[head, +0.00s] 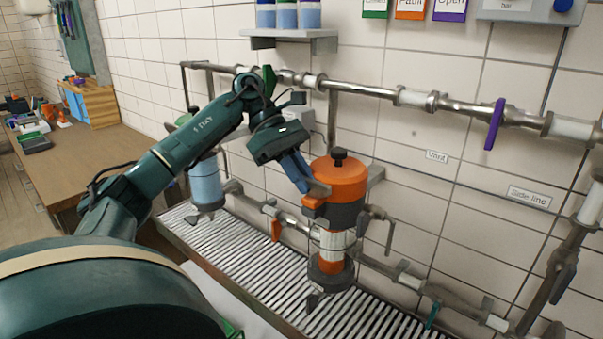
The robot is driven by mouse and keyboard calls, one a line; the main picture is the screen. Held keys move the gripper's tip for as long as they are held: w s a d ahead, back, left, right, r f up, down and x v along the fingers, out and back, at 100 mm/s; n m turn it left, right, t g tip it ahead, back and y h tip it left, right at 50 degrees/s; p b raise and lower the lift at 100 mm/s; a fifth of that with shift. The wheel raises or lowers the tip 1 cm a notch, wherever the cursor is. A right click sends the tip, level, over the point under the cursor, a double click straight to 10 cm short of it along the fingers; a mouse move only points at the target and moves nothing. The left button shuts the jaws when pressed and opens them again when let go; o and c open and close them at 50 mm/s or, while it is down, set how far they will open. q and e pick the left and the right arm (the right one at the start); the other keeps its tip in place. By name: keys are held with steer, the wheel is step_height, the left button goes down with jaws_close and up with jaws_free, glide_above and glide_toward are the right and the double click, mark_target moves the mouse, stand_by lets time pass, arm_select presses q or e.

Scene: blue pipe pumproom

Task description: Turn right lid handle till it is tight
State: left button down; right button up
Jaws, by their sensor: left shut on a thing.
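The right filter housing has an orange lid (345,172) with a black knob (339,154) on top, above a dark collar and a clear and orange lower body (333,252). An orange lid handle (311,203) sticks out from the lid's left side. My left gripper (318,190) reaches in from the left, its blue fingers shut on this handle. The fingertips partly cover the handle. The left housing (206,182) is light blue and stands behind my left forearm, which hides part of it. My right gripper is not in view.
A steel pipe with a purple valve lever (495,124) runs along the tiled wall above the lid. Lower pipes with an orange lever (276,230) flank the right housing. A slatted grate (270,275) lies below. A wooden workbench (80,160) stands at the left.

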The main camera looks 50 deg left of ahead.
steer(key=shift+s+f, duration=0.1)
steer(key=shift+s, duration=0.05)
arm_select(q)
steer(key=c, duration=1.8)
jaws_free()
steer(key=shift+a+r, duration=0.1)
steer(key=v, duration=0.7)
steer(key=shift+a+r, duration=0.1)
steer(key=shift+a, duration=0.05)
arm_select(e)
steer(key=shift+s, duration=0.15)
